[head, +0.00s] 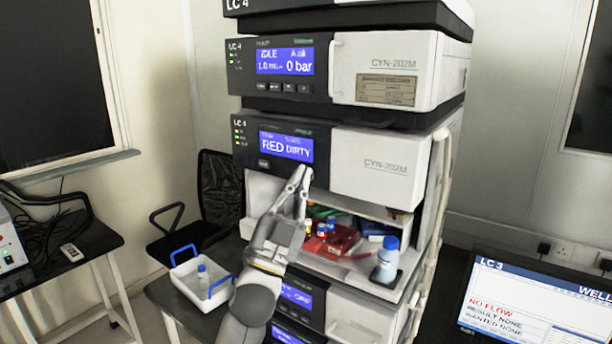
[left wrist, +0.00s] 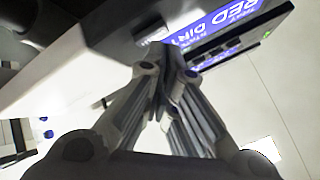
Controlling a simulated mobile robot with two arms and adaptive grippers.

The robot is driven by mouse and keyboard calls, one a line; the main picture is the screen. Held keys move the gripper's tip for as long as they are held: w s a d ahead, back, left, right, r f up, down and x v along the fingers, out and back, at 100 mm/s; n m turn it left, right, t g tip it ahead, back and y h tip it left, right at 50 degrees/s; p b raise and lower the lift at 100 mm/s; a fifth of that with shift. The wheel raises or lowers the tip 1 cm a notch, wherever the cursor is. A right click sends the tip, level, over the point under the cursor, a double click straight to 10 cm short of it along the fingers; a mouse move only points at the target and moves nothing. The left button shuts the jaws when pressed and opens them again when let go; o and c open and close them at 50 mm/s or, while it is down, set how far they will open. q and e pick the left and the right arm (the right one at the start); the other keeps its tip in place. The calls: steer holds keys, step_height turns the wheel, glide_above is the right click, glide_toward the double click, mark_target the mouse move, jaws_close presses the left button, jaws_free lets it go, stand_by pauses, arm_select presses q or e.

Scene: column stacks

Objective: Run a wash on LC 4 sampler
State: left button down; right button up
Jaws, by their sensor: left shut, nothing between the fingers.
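The LC 4 sampler (head: 380,165) is a module in the stack, with a black front panel and a white cover marked CYN-202M. Its blue display (head: 286,146) reads "RED DIRTY". The fingers hide part of the key row in the head view.
Above is a module (head: 285,60) reading "IDLE" and "0 bar". The open bay below holds a blue-capped bottle (head: 387,260), a red tray (head: 340,240) and small vials. A white tray with blue handles (head: 190,275) stands left. A monitor (head: 535,305) is at right.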

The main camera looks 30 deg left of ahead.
arm_select(q)
steer(key=shift+w, duration=0.35)
stand_by(0.7)
steer(key=shift+s, duration=0.85)
steer(key=shift+s+a+p, duration=0.15)
steer(key=shift+s, duration=1.1)
steer(key=shift+s+a+p, duration=0.1)
steer(key=shift+s+p, duration=0.05)
steer(key=shift+s, duration=1.1)
steer(key=shift+w+y, duration=0.1)
steer(key=shift+y, duration=0.2)
